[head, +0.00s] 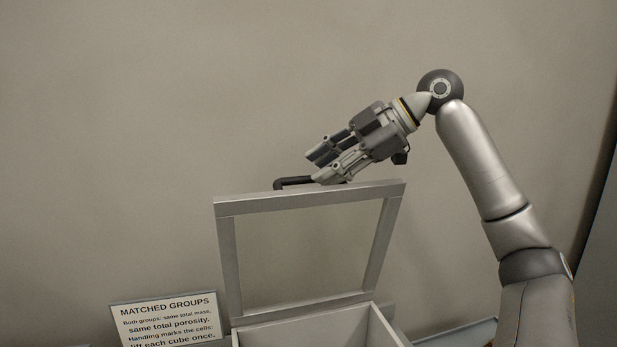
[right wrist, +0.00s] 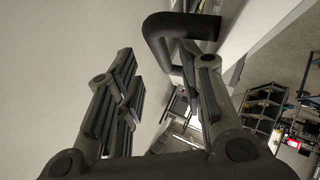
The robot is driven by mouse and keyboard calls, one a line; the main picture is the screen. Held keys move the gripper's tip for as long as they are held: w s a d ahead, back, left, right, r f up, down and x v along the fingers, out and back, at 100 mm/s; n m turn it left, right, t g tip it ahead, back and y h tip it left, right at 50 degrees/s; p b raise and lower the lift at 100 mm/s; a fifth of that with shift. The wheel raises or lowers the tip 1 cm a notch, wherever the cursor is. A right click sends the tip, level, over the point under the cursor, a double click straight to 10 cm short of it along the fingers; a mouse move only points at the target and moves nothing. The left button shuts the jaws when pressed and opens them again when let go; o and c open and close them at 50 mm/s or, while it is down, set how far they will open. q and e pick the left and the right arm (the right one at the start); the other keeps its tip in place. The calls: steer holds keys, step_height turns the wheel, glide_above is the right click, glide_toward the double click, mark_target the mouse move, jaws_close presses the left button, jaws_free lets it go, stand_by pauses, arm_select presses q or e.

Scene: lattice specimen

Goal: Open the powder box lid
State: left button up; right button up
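The powder box (head: 300,332) shows at the bottom of the head view, with its rim and part of its inside visible. Its lid (head: 224,258), a silver frame around a clear panel, stands raised and steeply tilted above the box. A black bar handle (head: 292,182) is at the lid's top edge; it also shows in the right wrist view (right wrist: 180,28). My right gripper (head: 316,164) is open at the handle, its fingers (right wrist: 160,62) spread apart. One finger is against or very close to the handle; I cannot tell if they touch. Nothing is between the fingers. My left gripper is not in view.
A white sign (head: 166,318) headed "MATCHED GROUPS" stands left of the box. A plain wall fills the background. In the right wrist view, dark shelving (right wrist: 268,112) with small items stands at the right. The space above and left of the lid is clear.

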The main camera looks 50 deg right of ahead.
steer(key=v, duration=0.6)
steer(key=shift+s+d+r, duration=0.1)
steer(key=shift+s+r, duration=0.05)
stand_by(0.4)
